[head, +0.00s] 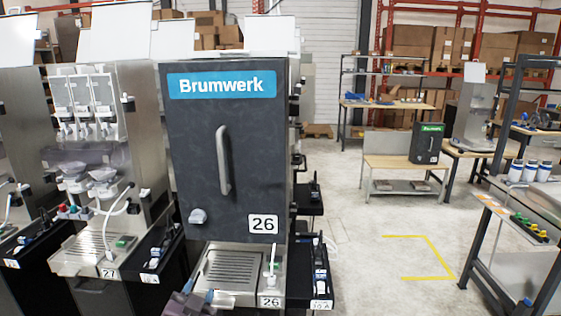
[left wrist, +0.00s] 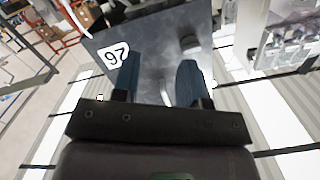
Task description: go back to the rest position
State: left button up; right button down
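My left gripper (head: 199,290) is low in the head view, in front of the station 26 drip tray. In the left wrist view its two blue fingers (left wrist: 158,80) stand apart with nothing between them. The dark door (head: 222,150) with the "Brumwerk" sign, a vertical handle (head: 223,160) and a "26" label is shut. The door also shows beyond the fingers in the left wrist view (left wrist: 155,45), apart from them as far as I can tell.
An open dispenser (head: 95,150) labelled 27 stands left of the door. A drip tray (head: 235,271) lies below the door. A shelf rack (head: 490,240) with cans stands at the right. The floor (head: 375,240) between is clear, with yellow marking. A bench (head: 395,162) stands further back.

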pick_arm(q)
jog(key=s+a+f+n+g+b, duration=0.1)
jog(key=s+a+f, duration=0.3)
jog(key=s+f, duration=0.7)
jog(key=s+a+f+n+g+b, duration=0.1)
jog(key=s+a+f+n+g, duration=0.2)
jog(key=s+f, duration=0.8)
jog(key=s+a+g, duration=0.1)
jog(key=s+a, duration=0.1)
jog(key=shift+s+a+f, duration=0.25)
jog(key=shift+s, duration=0.05)
